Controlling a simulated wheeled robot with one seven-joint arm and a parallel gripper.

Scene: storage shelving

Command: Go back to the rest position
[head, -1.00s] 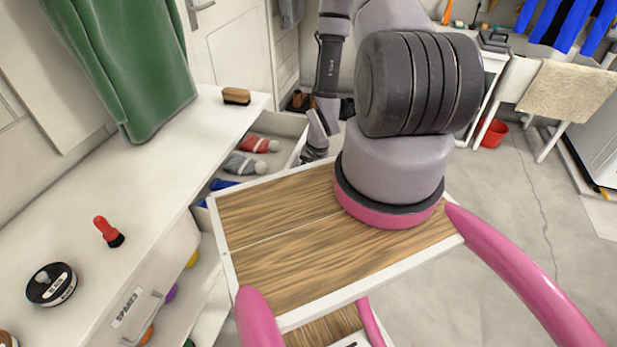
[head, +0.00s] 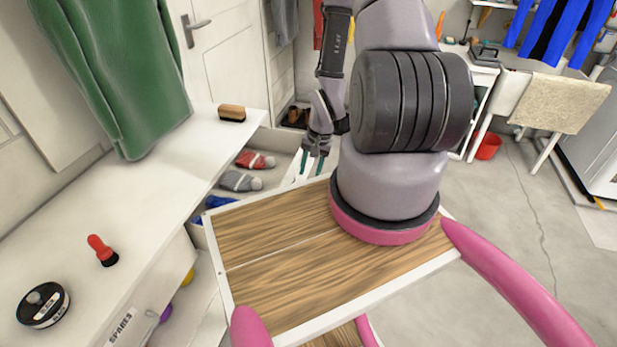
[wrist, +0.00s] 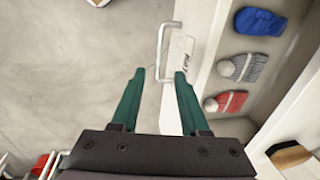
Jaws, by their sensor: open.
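My gripper (head: 314,162) is open and empty in the head view, fingers pointing down beside the front of the open drawer. In the wrist view the two green fingers of my gripper (wrist: 157,92) are spread apart above the drawer's front edge and its metal handle (wrist: 164,52). Nothing is between the fingers.
A white counter (head: 150,190) on the left bears a brush (head: 232,113), a red-handled brush (head: 101,249) and a round black tin (head: 43,304). A green cloth (head: 115,75) hangs above it. A red bucket (head: 488,147) stands on the floor at right.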

